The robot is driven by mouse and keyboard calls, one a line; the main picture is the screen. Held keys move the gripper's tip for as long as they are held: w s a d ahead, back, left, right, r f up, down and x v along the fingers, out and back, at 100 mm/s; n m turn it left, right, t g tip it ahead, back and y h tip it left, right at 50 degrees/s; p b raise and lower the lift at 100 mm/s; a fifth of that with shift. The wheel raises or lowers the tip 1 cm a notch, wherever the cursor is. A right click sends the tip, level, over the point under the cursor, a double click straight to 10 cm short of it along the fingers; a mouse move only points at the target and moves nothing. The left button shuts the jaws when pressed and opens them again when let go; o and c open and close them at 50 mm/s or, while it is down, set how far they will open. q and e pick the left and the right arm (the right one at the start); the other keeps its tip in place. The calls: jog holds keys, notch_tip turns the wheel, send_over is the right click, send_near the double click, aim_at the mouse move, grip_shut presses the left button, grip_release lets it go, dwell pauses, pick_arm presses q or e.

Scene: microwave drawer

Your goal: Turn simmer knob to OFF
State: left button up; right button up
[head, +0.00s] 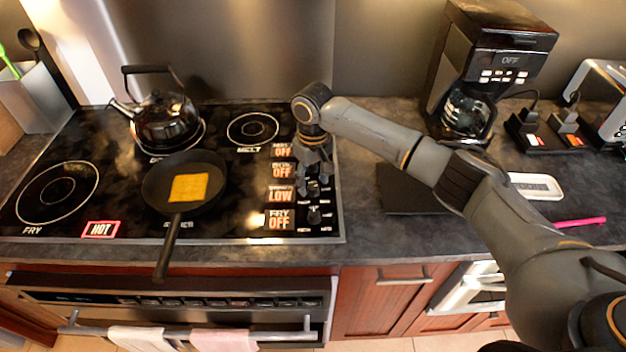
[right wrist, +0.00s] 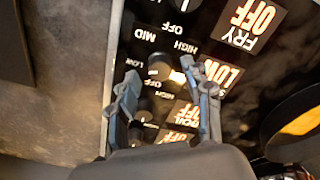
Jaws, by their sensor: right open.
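The simmer display (head: 281,192) on the black stovetop reads LOW in lit letters; it also shows in the right wrist view (right wrist: 221,73). The simmer knob (right wrist: 160,68) is a small dark round knob beside that display. My right gripper (head: 316,178) points down over the knob column and hides part of it in the head view. In the right wrist view the right gripper (right wrist: 166,88) is open, with one finger on each side of the simmer knob. Whether the fingers touch it, I cannot tell. My left gripper is not in view.
The fry display (head: 279,219) and its knob (head: 314,217) are nearby; fry, boil and melt read OFF. A pan (head: 155,190) with a yellow square slice (head: 190,187) has a HOT sign (head: 101,229) near it. A kettle (head: 166,122) stands behind. A coffee maker (head: 497,50) stands right.

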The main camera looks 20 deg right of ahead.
jog(key=shift+f, duration=0.7)
jog(key=shift+c, duration=0.8)
grip_shut()
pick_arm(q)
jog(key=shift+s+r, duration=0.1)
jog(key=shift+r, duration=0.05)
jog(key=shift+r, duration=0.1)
